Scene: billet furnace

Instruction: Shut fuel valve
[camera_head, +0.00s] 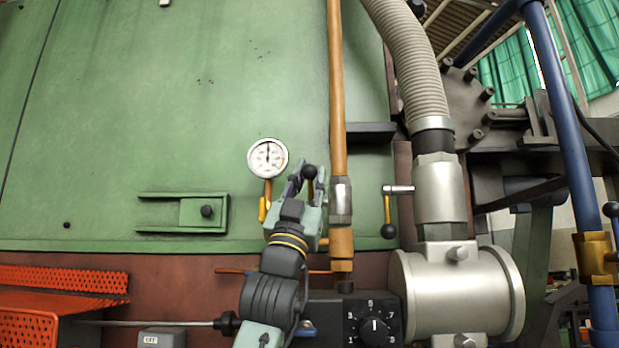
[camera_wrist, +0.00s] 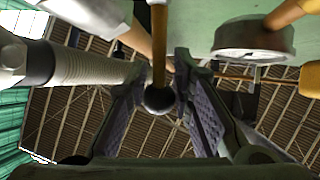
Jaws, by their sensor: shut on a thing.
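A vertical orange pipe (camera_head: 338,100) with a silver valve fitting (camera_head: 341,200) runs down the front of the green furnace wall. A lever ending in a black ball knob (camera_head: 310,171) stands just left of this fitting, with the ball at its upper end. My gripper (camera_head: 309,179) is at this lever, its fingers on either side of the knob. In the wrist view the black knob (camera_wrist: 160,100) and its orange rod (camera_wrist: 159,45) lie between the two fingers of my gripper (camera_wrist: 161,84). My gripper is shut on the lever knob. The lever's lower end is partly hidden by my gripper.
A round pressure gauge (camera_head: 268,158) sits close left, with a yellow-handled cock (camera_head: 263,208) below. To the right, another lever with a black ball (camera_head: 389,231) hangs down beside the large silver pipe body (camera_head: 439,190). A dial box (camera_head: 374,330) is below.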

